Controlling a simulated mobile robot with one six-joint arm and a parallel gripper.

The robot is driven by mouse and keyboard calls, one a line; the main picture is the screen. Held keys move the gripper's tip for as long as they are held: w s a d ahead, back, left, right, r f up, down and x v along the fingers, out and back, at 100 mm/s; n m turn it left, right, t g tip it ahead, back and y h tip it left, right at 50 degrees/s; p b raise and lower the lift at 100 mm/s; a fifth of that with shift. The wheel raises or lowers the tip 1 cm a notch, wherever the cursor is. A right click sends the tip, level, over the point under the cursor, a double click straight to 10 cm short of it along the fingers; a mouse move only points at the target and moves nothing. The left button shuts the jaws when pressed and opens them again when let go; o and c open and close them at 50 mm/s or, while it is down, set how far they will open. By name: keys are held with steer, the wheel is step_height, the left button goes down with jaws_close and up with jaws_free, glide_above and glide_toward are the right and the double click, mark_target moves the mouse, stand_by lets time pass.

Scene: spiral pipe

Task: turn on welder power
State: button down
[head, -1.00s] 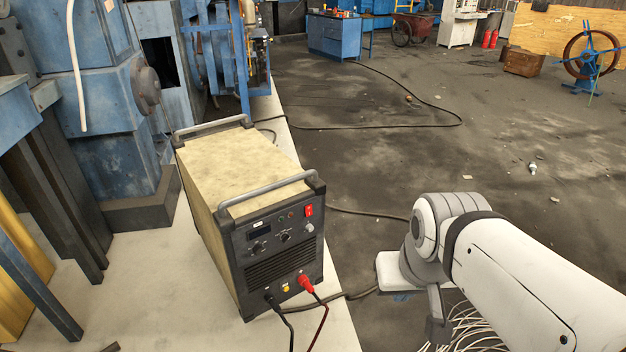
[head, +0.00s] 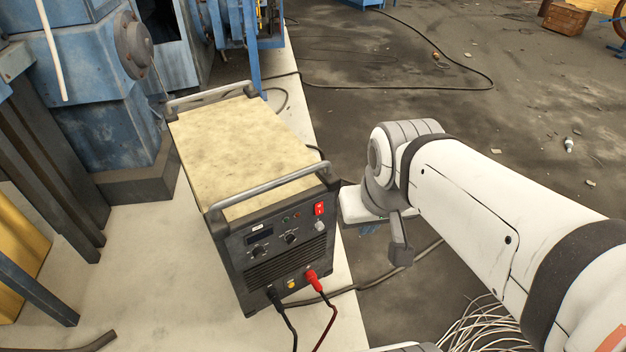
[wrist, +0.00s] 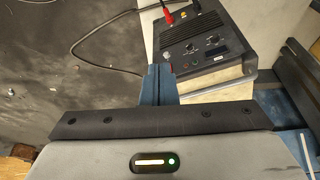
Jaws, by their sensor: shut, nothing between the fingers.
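The welder (head: 285,250) is a box with a pale, worn top and a dark front panel, standing on the light floor strip. Its red power switch (head: 319,209) is at the upper right of the panel, above a round grey knob (head: 320,226). In the wrist view the welder's panel (wrist: 190,40) appears upside down. My gripper (wrist: 158,70) is shut and empty, its blue fingers pointing at the panel edge near the switch corner. The fingers seem to hide the switch there; I cannot tell whether they touch. In the head view my wrist is just right of the welder.
A red plug (head: 312,278) and a black plug (head: 273,295) with cables are at the panel's bottom. Grey handles (head: 270,188) cross the top. Blue machinery (head: 90,100) stands at left. Loose wires (head: 485,330) lie under my arm. The dark floor at right is mostly open.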

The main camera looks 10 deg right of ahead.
steer(key=w+d+f+n+t+h+b, duration=0.1)
steer(key=w+d+f+n+t+b, duration=0.4)
steer(key=w+f+b, duration=0.55)
steer(key=w+d+f+n+t+h+b, duration=0.1)
steer(key=w+d+f+n+t+b, duration=0.45)
steer(key=f+b, duration=0.8)
steer(key=w+a+f+n+y+b, duration=0.1)
steer(key=a+f+n+y+b, duration=0.2)
steer(key=f+n+b, duration=0.3)
steer(key=w+a+f+n+t+y+b, duration=0.1)
steer(key=w+a+f+n+y+b, duration=0.1)
steer(key=f+n+y+b, duration=0.3)
steer(key=f+n+b, duration=0.1)
steer(key=b, duration=0.3)
steer(key=shift+a, duration=0.4)
steer(key=shift+w+t, duration=0.2)
steer(key=shift+t, duration=0.05)
